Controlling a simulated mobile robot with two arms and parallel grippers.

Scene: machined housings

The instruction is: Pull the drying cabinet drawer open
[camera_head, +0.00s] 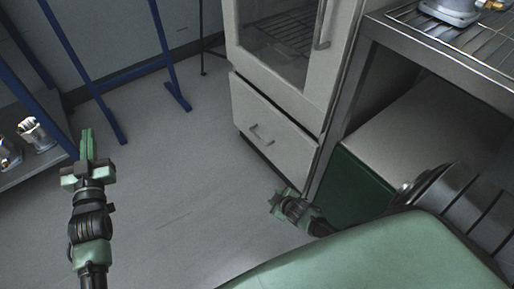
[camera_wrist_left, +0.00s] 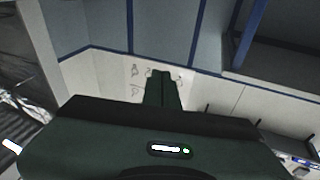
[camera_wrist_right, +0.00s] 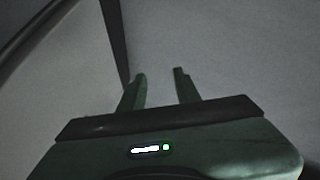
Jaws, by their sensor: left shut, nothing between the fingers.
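The drying cabinet (camera_head: 290,50) stands at the top centre of the head view, with a glass door above a pale drawer (camera_head: 290,138). The drawer front looks flush with the cabinet, so it appears closed. Its bar handle (camera_head: 261,135) is in full view and nothing touches it. My left gripper (camera_head: 87,143) is shut and empty, well to the left of the drawer over the floor. Its closed fingers show in the left wrist view (camera_wrist_left: 161,85). My right gripper (camera_wrist_right: 160,74) is open and empty. In the head view it (camera_head: 284,202) is below the drawer, apart from the handle.
A metal rack (camera_head: 425,50) with a housing (camera_head: 450,10) on it stands right of the cabinet, beside a dark green panel (camera_head: 355,192). A blue-framed shelf (camera_head: 45,165) with metal parts is at the left. The grey floor (camera_head: 185,165) before the drawer is clear.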

